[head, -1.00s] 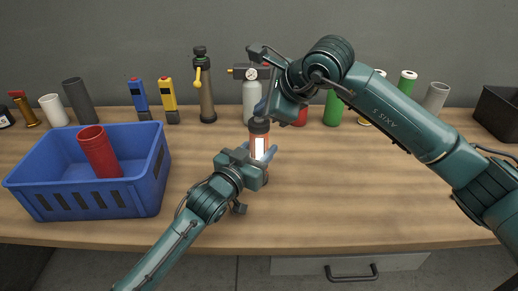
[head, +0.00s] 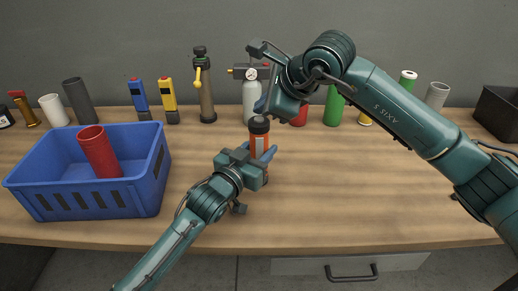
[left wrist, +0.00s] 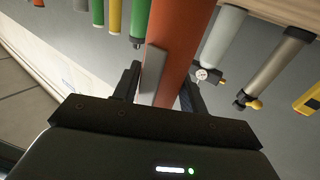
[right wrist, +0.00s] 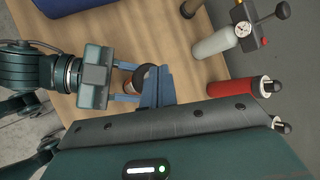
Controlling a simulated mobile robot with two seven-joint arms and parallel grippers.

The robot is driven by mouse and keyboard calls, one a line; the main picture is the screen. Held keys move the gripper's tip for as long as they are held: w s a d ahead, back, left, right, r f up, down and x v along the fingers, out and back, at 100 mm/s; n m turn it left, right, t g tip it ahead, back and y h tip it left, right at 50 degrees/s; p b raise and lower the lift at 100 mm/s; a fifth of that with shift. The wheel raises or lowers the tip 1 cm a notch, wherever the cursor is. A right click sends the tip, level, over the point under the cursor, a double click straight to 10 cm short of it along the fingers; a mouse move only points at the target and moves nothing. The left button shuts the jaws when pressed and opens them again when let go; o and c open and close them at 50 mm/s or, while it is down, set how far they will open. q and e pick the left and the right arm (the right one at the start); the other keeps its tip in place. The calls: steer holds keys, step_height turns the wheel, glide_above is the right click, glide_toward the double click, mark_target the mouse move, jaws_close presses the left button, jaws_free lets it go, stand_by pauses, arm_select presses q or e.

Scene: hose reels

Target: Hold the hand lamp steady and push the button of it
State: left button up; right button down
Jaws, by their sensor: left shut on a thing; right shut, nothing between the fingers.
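The hand lamp (head: 259,138) stands upright on the workbench, with an orange body, a dark cap and a grey, unlit panel. My left gripper (head: 262,158) is shut around its lower body. In the left wrist view the orange lamp body (left wrist: 180,38) lies between the fingers. My right gripper (head: 262,108) is shut and empty, its fingertips just above the lamp's cap. In the right wrist view the shut blue fingers (right wrist: 157,88) partly hide the lamp (right wrist: 132,82). I cannot tell whether they touch the cap, and the button is not clearly visible.
A blue crate (head: 95,200) with a red tube (head: 99,152) stands at the left. A bottle with a gauge (head: 250,100), a red cylinder (right wrist: 240,92) and several other cylinders line the back. The workbench (head: 350,205) is clear at front right.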

steer(key=shift+r, duration=0.1)
step_height(320, 180, up, 6)
stand_by(0.8)
arm_select(q)
steer(key=o, duration=1.2)
